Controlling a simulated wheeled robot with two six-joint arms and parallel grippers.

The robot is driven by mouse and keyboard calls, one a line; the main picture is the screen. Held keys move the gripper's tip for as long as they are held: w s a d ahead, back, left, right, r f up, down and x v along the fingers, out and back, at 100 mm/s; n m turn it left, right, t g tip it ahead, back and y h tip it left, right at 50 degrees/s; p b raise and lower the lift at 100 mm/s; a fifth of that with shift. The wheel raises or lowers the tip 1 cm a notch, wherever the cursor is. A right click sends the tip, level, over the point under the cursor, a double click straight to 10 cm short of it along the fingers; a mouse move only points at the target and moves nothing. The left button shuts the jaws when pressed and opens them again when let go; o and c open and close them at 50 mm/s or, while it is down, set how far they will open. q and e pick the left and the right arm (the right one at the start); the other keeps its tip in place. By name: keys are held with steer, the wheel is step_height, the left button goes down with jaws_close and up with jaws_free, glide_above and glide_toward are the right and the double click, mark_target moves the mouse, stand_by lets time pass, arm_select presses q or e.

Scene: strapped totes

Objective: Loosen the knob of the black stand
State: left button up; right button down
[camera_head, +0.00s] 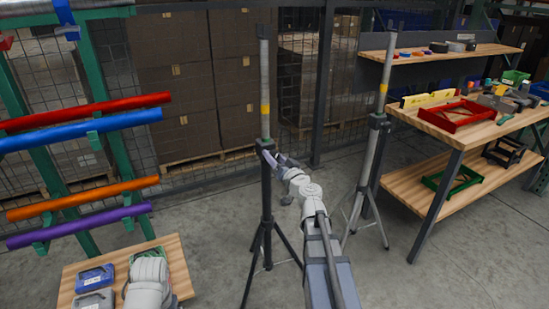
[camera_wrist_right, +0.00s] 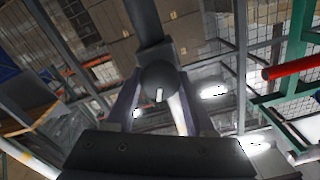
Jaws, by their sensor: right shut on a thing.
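The black stand (camera_head: 266,208) is an upright tripod left of centre in the head view, with a grey upper pole carrying a yellow band. My right gripper (camera_head: 270,157) reaches its black collar at mid-height. In the right wrist view the stand's round dark knob (camera_wrist_right: 159,80), with a small white mark, sits between the two fingers of my right gripper (camera_wrist_right: 158,98). The gripper is shut on the knob. In the head view the knob is mostly hidden by the gripper. Part of my left arm shows at the bottom left; its gripper is out of view.
A grey-legged stand (camera_head: 367,160) stands just right of my right arm. A workbench (camera_head: 455,133) with a red tray (camera_head: 459,119) and tools is at the right. A rack with coloured tubes (camera_head: 85,113) is at the left, above a small wooden table (camera_head: 180,268).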

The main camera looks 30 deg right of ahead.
steer(key=shift+s+n, duration=0.1)
steer(key=shift+n, duration=0.5)
steer(key=shift+a, duration=0.1)
steer(key=shift+c, duration=1.3)
jaws_free()
steer(key=s, duration=0.7)
steer(key=shift+s, duration=0.35)
steer(key=shift+w, duration=0.1)
steer(key=w, duration=0.8)
steer(key=shift+s, duration=0.15)
